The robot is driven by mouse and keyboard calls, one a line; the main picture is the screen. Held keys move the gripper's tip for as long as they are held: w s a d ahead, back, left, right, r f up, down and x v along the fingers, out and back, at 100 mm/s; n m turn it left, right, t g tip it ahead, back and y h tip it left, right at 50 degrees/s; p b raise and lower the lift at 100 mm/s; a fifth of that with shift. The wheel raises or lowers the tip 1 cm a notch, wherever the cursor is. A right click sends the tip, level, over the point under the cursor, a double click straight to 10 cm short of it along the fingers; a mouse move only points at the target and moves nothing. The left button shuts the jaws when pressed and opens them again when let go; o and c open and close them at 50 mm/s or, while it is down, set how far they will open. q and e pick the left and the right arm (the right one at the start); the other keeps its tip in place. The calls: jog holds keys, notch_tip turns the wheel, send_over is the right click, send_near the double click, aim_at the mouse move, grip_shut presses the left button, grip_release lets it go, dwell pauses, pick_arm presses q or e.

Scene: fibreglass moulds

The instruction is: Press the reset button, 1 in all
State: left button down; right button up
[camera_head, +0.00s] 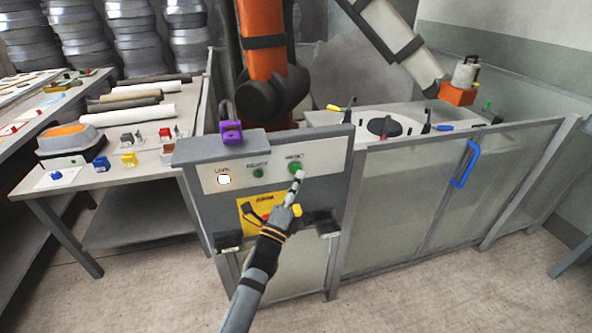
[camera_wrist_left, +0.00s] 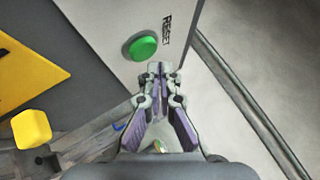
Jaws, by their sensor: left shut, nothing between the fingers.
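The green reset button (camera_head: 295,167) is on the right of the light panel of a grey control box (camera_head: 187,152). In the left wrist view the green button (camera_wrist_left: 143,47) has the word RESET beside it. My left gripper (camera_head: 299,176) is shut and empty, its fingertips just below the button in the head view. In the left wrist view the fingertips (camera_wrist_left: 157,68) are close beside the button's edge; whether they touch it I cannot tell. My right gripper is not in view.
The box also carries a smaller green button (camera_head: 258,173), a white lamp (camera_head: 224,179), a yellow plate (camera_head: 250,203) and a purple padlock (camera_head: 231,131). A fenced cell with a blue handle (camera_head: 465,165) stands right. A table with tools (camera_head: 120,178) stands left.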

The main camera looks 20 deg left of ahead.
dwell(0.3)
pick_arm(q)
jog(key=shift+w, duration=0.1)
jog(key=shift+w+a+b, duration=0.25)
jog(key=shift+w+b, duration=0.05)
dwell(0.5)
